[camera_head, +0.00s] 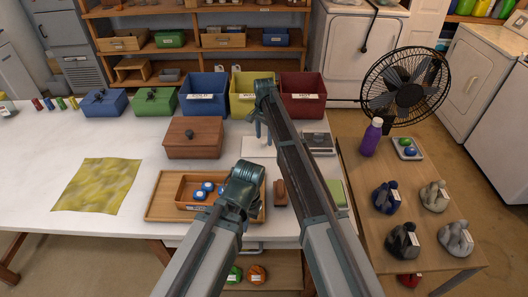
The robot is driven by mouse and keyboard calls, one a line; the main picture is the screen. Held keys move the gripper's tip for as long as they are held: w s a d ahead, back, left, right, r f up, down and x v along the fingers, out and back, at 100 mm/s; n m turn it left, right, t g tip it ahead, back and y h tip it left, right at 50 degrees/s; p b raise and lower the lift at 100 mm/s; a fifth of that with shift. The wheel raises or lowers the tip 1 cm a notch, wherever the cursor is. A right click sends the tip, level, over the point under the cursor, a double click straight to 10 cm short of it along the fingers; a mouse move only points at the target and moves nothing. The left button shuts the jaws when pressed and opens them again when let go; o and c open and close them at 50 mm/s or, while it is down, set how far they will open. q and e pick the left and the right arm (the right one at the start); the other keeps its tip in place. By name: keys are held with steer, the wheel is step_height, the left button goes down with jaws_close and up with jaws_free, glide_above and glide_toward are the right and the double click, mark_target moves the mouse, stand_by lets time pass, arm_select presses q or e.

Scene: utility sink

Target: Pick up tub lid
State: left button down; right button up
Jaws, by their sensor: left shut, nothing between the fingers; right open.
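Several lidded containers are in view, and I cannot tell which one the task calls the tub. A blue tub (103,107) and a green tub (153,107) stand at the back left, each with a dark-knobbed lid on. The lids are the blue lid (95,98) and the green lid (164,98). A brown wooden box (193,150) with a knobbed lid sits nearer the middle. My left gripper (244,174) is shut and empty over the wooden tray's right side. My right gripper (258,128) is open in front of the yellow bin, apart from the lids; its fingers are partly hidden.
Open blue (204,105), yellow (241,106) and red (306,107) bins line the table's back. A wooden tray (160,208) holds blue-topped items. A yellow cloth (98,184) lies left. A side table (360,210) with a purple bottle (371,140) and a fan (405,87) are right.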

arm_select(q)
steer(key=shift+f, duration=0.7)
arm_select(e)
steer(key=shift+f, duration=0.75)
steer(key=shift+r, duration=0.1)
arm_select(q)
steer(key=shift+r, duration=0.1)
arm_select(e)
jaws_close()
steer(key=shift+r, duration=0.1)
